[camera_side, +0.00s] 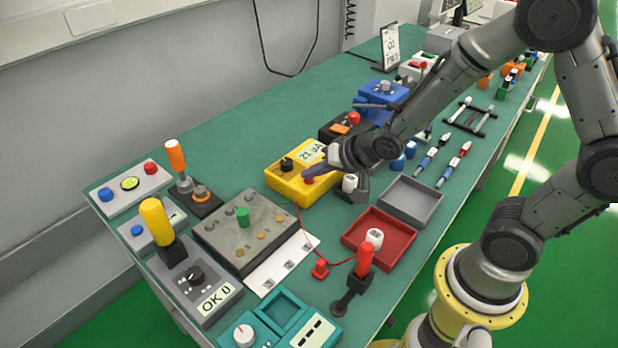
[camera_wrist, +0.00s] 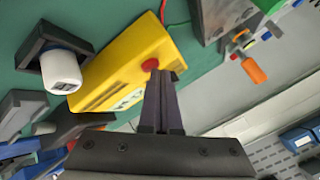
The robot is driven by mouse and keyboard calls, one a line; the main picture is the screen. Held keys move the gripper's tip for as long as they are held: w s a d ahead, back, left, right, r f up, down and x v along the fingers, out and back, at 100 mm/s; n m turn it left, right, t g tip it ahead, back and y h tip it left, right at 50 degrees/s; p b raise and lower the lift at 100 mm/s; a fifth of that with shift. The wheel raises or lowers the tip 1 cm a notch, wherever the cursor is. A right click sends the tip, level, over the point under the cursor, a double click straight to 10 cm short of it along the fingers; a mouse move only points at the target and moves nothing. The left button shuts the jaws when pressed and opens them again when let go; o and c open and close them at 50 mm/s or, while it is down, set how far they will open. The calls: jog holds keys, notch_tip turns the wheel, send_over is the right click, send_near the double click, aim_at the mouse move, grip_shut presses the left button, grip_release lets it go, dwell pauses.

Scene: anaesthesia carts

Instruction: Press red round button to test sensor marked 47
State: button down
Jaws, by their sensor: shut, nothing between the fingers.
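The yellow tester box (camera_side: 290,190) has a black knob (camera_side: 287,164), a display reading about "21 µA" and a red round button (camera_side: 309,180). In the wrist view the red button (camera_wrist: 150,64) shows just beyond my fingertips. My gripper (camera_side: 306,175) is shut and empty, its tips at the button; I cannot tell whether they touch it. A white cylinder (camera_side: 349,183) sits in a dark holder beside the box, and also shows in the wrist view (camera_wrist: 62,72); its mark is not readable. Another white cylinder (camera_side: 375,237) stands in the red tray (camera_side: 352,245).
A grey tray (camera_side: 412,200) lies right of the box. A grey panel with a green knob (camera_side: 243,215) is to its left. A black box with a red button (camera_side: 353,118) stands behind it. A red cable runs from the yellow box to a red plug (camera_side: 320,268).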

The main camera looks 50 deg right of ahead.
aim_at(313, 184)
dwell(0.4)
jog(key=shift+r, duration=0.75)
jog(key=shift+r, duration=0.1)
notch_tip(313, 184, up, 5)
jog(key=shift+f, duration=0.1)
dwell(0.7)
